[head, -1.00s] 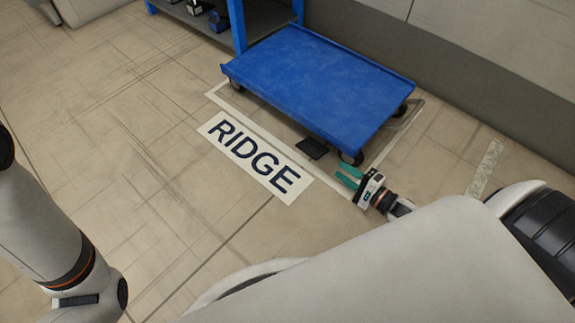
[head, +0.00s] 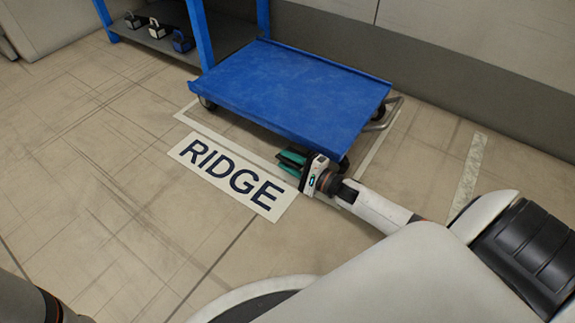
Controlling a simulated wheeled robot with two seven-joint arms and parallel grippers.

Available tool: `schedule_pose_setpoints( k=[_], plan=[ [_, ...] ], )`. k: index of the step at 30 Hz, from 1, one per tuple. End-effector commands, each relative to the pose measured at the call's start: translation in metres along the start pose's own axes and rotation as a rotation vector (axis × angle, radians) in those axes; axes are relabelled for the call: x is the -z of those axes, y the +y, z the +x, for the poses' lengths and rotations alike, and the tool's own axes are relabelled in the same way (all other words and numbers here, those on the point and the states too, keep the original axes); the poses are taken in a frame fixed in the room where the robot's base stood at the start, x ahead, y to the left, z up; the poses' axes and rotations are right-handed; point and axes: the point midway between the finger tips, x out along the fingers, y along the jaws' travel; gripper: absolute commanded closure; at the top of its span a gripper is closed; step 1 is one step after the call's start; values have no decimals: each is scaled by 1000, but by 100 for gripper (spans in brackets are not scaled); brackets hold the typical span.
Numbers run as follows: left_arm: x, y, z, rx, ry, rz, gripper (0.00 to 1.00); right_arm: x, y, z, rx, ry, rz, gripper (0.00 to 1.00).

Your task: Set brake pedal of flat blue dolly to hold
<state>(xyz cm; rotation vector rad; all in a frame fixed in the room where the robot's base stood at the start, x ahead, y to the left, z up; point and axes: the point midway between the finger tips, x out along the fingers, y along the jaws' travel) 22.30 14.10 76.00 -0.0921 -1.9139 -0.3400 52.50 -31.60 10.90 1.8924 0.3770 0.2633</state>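The flat blue dolly (head: 290,92) stands on the tiled floor at upper centre, its deck empty. My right gripper (head: 286,161), with teal fingers, is low at the dolly's near edge, close to the front right caster. Its fingers point left, at the spot of the dark brake pedal. The gripper and the dark patch at its fingers overlap, so the pedal is mostly hidden. I cannot tell whether they touch, whether the pedal is up or down, or whether the fingers are apart. My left gripper is out of view.
A floor label reading RIDGE (head: 229,178) lies in front of the dolly, beside a pale floor outline. A blue-framed rack (head: 198,35) with several small items stands behind left. A grey wall (head: 440,60) runs behind. The floor at left is clear.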

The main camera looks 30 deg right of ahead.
Motion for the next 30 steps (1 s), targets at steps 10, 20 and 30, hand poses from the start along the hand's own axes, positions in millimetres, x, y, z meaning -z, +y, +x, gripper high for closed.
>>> schedule_pose_setpoints(
  k=[10,20,30],
  plan=[
    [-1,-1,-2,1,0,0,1,0,0,5,0,0,0,69],
    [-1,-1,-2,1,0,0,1,0,0,5,0,-1,0,100],
    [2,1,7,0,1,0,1,6,-2,-8,2,-2,-29,100]
  ],
)
